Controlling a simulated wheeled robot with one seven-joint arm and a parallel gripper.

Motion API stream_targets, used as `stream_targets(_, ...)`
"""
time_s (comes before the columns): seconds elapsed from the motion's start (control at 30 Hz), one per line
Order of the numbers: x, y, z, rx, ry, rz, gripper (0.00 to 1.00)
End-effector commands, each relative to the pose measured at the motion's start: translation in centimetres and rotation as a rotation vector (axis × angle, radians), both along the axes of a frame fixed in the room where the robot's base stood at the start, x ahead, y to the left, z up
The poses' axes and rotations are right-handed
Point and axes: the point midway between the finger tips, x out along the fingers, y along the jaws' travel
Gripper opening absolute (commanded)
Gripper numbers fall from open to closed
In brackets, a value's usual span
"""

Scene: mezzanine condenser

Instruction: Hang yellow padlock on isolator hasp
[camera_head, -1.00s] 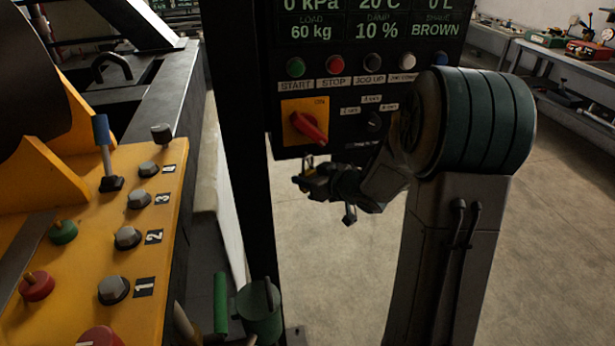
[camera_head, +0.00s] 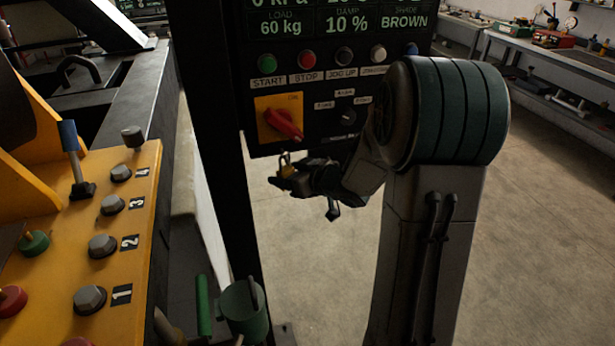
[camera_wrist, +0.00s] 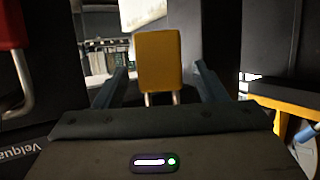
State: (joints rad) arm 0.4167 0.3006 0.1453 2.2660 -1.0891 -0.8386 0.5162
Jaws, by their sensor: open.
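In the wrist view the yellow padlock (camera_wrist: 158,58) stands between the two fingers of my gripper (camera_wrist: 163,84), with a narrow gap visible on each side. The fingers are open. The isolator is a red rotary handle (camera_head: 283,123) on a yellow plate (camera_head: 266,108), a little above the padlock. I cannot make out the hasp, or whether the shackle touches anything.
The black control panel (camera_head: 312,85) hangs beside a dark post (camera_head: 207,130). A yellow console (camera_head: 130,200) with knobs and a blue-topped lever (camera_head: 70,145) stands left. In the wrist view a red object (camera_wrist: 12,25) with a metal loop is at left. Floor at right is clear.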

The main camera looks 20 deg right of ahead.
Motion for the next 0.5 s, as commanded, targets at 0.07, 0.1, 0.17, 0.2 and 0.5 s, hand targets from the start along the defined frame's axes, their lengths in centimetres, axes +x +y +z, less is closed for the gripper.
stream_targets(0.07,-1.1,-0.7,0.4,-0.002,-0.002,-0.002,0.65)
stream_targets(0.1,-1.7,-1.0,0.8,-0.002,-0.003,-0.003,0.65)
stream_targets(0.17,-2.7,-1.7,1.2,-0.003,-0.003,-0.004,0.65)
stream_targets(0.2,-3.4,-2.1,1.5,-0.002,-0.004,-0.004,0.65)
stream_targets(0.5,-8.4,-4.8,3.6,-0.001,-0.002,-0.002,0.65)
